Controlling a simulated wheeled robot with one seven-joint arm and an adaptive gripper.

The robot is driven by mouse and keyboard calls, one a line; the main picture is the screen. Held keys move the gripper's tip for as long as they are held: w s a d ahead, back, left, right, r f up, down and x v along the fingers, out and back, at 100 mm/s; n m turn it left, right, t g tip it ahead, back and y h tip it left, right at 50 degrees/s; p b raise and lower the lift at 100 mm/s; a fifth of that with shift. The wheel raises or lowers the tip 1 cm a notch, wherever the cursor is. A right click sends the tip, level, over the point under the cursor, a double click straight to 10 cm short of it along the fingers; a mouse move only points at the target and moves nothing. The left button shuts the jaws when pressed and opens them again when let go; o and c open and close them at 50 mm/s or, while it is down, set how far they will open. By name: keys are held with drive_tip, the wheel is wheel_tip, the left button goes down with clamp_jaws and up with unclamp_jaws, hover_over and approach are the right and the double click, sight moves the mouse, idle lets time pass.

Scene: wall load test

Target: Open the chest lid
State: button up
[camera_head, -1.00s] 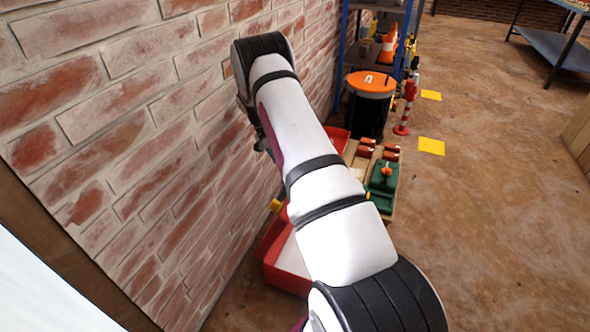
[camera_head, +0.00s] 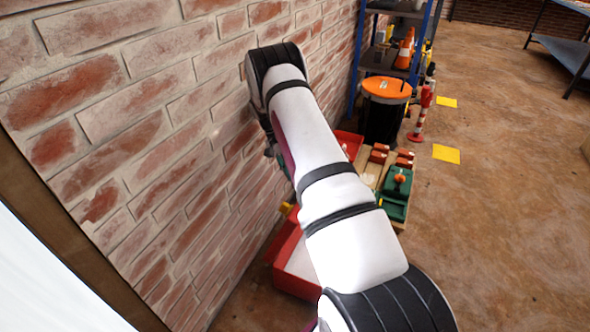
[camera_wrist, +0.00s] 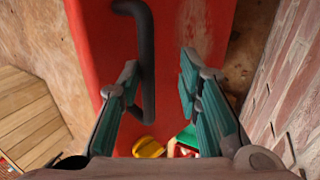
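A red panel with a dark bar handle (camera_wrist: 148,62) fills the middle of the wrist view; it looks like the chest lid (camera_wrist: 185,22). My gripper (camera_wrist: 158,75) is open, and the handle shows between its fingers, closer to the left one. I cannot tell whether the fingers touch it. In the head view a red box with a pale inside (camera_head: 291,277) stands on the floor by the wall, partly behind my arm. Another red part (camera_head: 349,141) shows beyond the arm.
The brick wall (camera_head: 110,90) runs close along the left. A wooden board with green and red items (camera_head: 398,185), a black bin with an orange lid (camera_head: 385,105), a red-white post (camera_head: 420,115) and a shelf (camera_head: 400,60) stand beyond.

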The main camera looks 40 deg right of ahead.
wheel_tip(320, 180, up, 10)
idle(0.6)
idle(0.4)
